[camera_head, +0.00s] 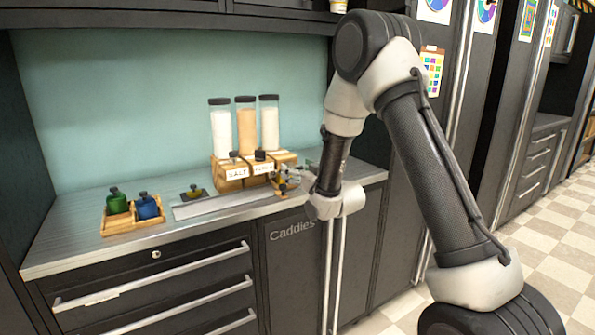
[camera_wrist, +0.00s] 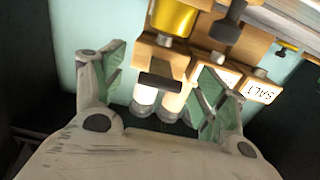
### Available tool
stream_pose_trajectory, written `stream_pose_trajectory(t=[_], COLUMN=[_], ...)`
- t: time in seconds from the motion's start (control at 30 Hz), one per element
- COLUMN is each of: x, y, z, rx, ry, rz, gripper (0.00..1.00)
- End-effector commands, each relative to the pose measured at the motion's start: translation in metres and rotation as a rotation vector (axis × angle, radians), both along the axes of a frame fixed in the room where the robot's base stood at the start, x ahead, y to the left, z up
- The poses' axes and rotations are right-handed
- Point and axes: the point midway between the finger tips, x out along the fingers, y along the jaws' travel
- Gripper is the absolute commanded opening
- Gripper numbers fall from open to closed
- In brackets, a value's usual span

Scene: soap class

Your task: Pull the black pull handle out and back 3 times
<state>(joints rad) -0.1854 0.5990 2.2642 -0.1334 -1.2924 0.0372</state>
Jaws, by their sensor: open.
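The wooden dispenser (camera_head: 229,184) stands on the metal counter with three clear tubes above it. Black pull handles show at its front in the head view, one by the SALT label (camera_head: 234,156) and one to its right (camera_head: 260,155). In the wrist view, a dark bar-shaped black pull handle (camera_wrist: 160,82) on a wooden block lies between the fingers of my gripper (camera_wrist: 160,70). My gripper is open, and no finger visibly grips the handle. I cannot tell whether a finger touches it. In the head view my wrist hides part of the dispenser's right side.
A wooden tray (camera_head: 133,225) with a green and a blue bottle sits at the left of the counter. A flat metal strip (camera_head: 225,201) lies before the dispenser. Drawers with long bars are below. The cabinet wall (camera_head: 165,100) is close behind.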

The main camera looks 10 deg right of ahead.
Motion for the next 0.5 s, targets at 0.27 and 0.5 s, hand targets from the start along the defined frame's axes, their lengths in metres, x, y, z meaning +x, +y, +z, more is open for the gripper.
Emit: stream_pose_trajectory(t=[0.27,0.5], x=[-0.007,-0.047], y=[-0.003,-0.015], z=[0.000,0.000], rx=[0.000,0.000], ry=[0.000,0.001], rz=[0.000,0.000], gripper=[0.73,0.73])
